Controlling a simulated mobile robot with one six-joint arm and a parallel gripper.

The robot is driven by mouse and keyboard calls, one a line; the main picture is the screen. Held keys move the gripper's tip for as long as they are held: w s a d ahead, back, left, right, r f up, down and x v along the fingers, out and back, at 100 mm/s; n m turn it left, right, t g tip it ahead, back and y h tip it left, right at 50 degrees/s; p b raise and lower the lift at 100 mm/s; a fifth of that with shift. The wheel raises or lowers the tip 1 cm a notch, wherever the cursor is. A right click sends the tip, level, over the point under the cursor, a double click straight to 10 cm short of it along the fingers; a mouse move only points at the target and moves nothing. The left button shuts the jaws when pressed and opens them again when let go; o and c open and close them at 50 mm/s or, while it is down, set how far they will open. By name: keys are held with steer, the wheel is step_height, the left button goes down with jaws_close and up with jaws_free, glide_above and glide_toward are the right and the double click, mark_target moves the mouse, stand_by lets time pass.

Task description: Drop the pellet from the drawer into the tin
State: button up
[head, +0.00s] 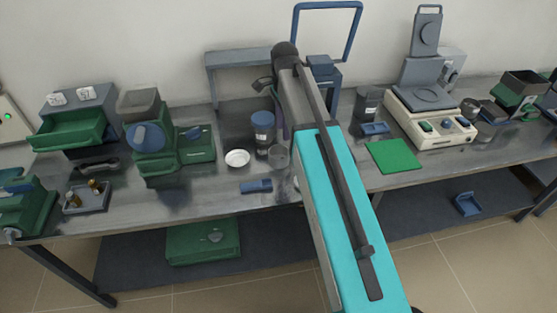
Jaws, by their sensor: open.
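A green drawer (72,133) stands pulled out of a grey-blue cabinet (92,98) at the left of the bench. I cannot make out a pellet in it. No thing is clearly the tin. A small white round dish (237,158) stands on the bench left of my arm, beside a dark jar with a blue lid (262,128). My gripper (262,84) seems to be the small dark part at the far end of my arm, above the jar and well right of the drawer. Its fingers are too small and partly hidden to see clearly, and I see nothing held.
A clear glass (278,156) stands close to my arm. A green machine (148,135) stands between the drawer and the dish. A grey tray (88,198) with brass pieces lies at front left. A cream instrument (432,120) and green mat (394,156) are at right.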

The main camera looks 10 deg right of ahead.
steer(key=shift+r+b, duration=0.4)
steer(key=shift+r, duration=2.15)
